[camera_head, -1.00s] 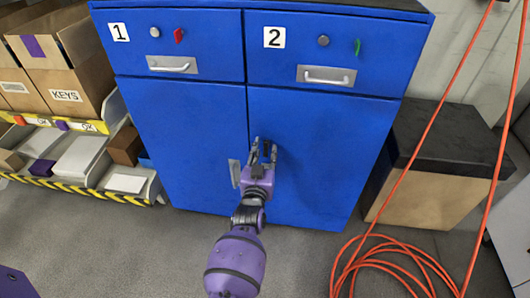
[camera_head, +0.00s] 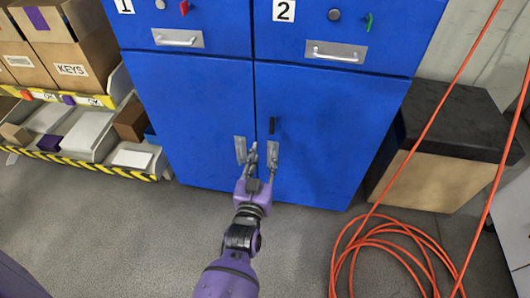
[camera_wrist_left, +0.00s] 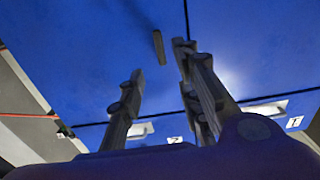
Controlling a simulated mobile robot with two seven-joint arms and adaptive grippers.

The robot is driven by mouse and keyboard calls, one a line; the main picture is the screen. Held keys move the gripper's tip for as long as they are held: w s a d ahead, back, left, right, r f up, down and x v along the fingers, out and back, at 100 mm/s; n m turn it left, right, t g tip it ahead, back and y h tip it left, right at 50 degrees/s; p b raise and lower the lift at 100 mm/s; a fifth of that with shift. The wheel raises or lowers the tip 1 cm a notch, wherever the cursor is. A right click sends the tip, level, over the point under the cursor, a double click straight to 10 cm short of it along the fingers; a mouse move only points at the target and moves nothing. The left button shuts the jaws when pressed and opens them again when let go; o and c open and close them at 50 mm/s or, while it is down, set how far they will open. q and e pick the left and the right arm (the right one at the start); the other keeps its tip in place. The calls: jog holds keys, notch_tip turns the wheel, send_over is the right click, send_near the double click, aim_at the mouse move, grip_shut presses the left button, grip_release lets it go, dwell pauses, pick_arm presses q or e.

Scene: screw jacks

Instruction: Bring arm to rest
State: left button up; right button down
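My left gripper (camera_head: 263,150) is in front of the lower doors of a blue cabinet (camera_head: 205,100). Its two fingers are apart with nothing between them. In the left wrist view, the fingers (camera_wrist_left: 160,62) also stand apart before the blue doors. Grey plates sit on the left door (camera_head: 240,148) and right door, the latter partly behind a finger. My right gripper is not in view.
Drawers 1 and 2, with silver handles (camera_head: 336,53), look shut above the doors. A rack with boxes (camera_head: 85,155) stands left. A black-topped box (camera_head: 440,150) stands right. An orange cable (camera_head: 385,245) lies coiled on the floor at right.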

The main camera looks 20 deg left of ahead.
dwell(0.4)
